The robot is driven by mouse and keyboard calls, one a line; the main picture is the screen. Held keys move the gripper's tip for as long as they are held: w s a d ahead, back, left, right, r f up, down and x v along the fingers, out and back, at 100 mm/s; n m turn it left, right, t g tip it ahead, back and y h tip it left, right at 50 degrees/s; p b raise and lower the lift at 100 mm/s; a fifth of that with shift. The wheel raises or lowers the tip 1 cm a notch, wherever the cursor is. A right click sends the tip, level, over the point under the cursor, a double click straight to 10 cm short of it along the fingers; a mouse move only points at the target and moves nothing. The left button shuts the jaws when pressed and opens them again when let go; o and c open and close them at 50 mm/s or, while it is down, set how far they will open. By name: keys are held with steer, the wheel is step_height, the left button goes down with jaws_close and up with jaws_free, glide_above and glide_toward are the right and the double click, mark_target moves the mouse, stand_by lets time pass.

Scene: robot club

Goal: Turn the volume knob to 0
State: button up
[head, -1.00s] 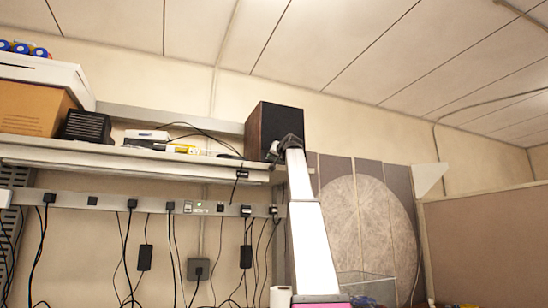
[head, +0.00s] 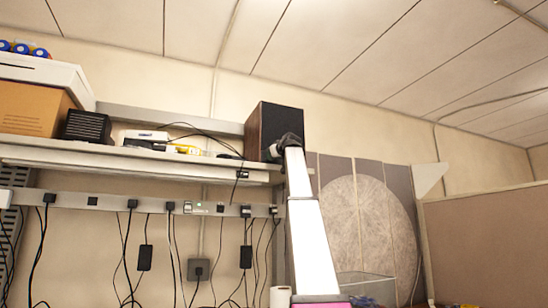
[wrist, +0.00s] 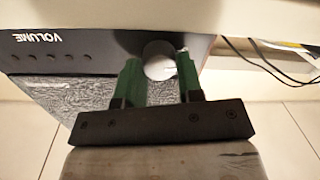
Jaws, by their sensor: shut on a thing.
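The volume knob (wrist: 159,58) is a round, pale silver knob on the dark panel of a speaker. The word VOLUME (wrist: 38,37) reads upside down at the left of the panel in the wrist view. My gripper (wrist: 159,66) has its green fingers on either side of the knob and is shut on it. In the head view the dark speaker box (head: 262,120) stands on the shelf, with my gripper (head: 273,152) at its lower right face. The knob is hidden there, and I cannot see any pointer mark or its setting.
The shelf (head: 130,158) also holds a black box (head: 88,126), a brown carton (head: 32,108) and loose cables. Several cords hang from the power strip (head: 155,207) below. A partition (head: 480,240) stands at the right. Cables also run near the knob panel in the wrist view.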

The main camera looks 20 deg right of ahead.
steer(key=shift+n, duration=1)
steer(key=o, duration=0.9)
steer(key=shift+o, duration=0.2)
steer(key=shift+s, duration=0.1)
